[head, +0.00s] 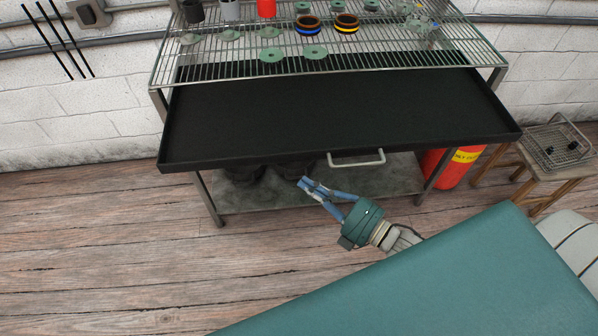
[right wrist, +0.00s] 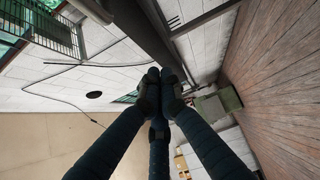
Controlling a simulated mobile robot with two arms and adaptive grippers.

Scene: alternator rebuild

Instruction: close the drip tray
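The drip tray (head: 330,110) is a wide, shallow black tray under the wire rack of a metal stand. It is pulled out well past the rack's front edge, and its visible floor is empty. A pale bar handle (head: 358,158) sits on its front wall, right of the middle. My right gripper (head: 304,183) is below and left of the handle in the head view, apart from it. In the right wrist view its fingertips (right wrist: 161,78) meet with nothing seen between them. My left gripper is not in view.
The wire rack (head: 330,62) holds rings, green discs and cylinders. Dark objects (head: 290,168) stand on the lower shelf (head: 270,195). A red extinguisher (head: 455,168) and a wooden stool (head: 535,165) with a wire basket (head: 557,144) stand right. The wooden floor (head: 110,240) at left is clear.

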